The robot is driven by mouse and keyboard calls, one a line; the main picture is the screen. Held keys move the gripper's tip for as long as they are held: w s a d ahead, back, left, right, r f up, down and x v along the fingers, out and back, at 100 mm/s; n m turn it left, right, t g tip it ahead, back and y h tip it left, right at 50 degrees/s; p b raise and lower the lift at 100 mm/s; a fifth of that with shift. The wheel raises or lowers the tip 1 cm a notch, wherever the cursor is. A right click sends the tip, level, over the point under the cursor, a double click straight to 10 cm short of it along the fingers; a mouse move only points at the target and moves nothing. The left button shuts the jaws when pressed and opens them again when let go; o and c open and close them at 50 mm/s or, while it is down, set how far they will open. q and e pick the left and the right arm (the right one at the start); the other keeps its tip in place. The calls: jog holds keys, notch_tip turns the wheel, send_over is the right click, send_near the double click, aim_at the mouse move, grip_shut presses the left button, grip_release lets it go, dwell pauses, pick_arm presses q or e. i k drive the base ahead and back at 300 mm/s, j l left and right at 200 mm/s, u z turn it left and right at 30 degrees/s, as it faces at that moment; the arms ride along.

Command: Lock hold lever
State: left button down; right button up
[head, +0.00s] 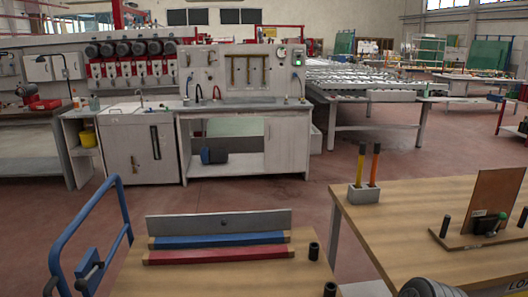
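No part is plainly marked as the hold lever. On the right workbench (395,213), a brown upright panel (495,195) stands on a wooden base. In front of it is a small dark fixture (484,225) with a green knob at its right side; it is too small to tell whether this is the lever or how it is set.
A wooden cart (190,275) with a blue handle (85,235) carries a blue bar (218,239) and a red bar (218,255). A holder (364,194) with yellow and orange sticks stands on the right bench. The floor (260,195) behind is clear up to the edging machine (245,70).

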aim_at(502, 216)
jog(key=z, duration=1.65)
jog(key=i+l+u, duration=0.25)
jog(key=i+l, duration=0.15)
jog(key=l, duration=0.25)
jog(key=i+l+u, duration=0.3)
jog(key=l, duration=0.4)
jog(key=i+l+u, duration=0.15)
jog(key=l, duration=0.2)
jog(key=i+l+u, duration=0.1)
jog(key=l, duration=0.3)
jog(key=i+l+u, duration=0.15)
jog(key=l, duration=0.25)
jog(key=i+l+u, duration=0.15)
jog(key=l, duration=0.3)
jog(key=k+j, duration=0.05)
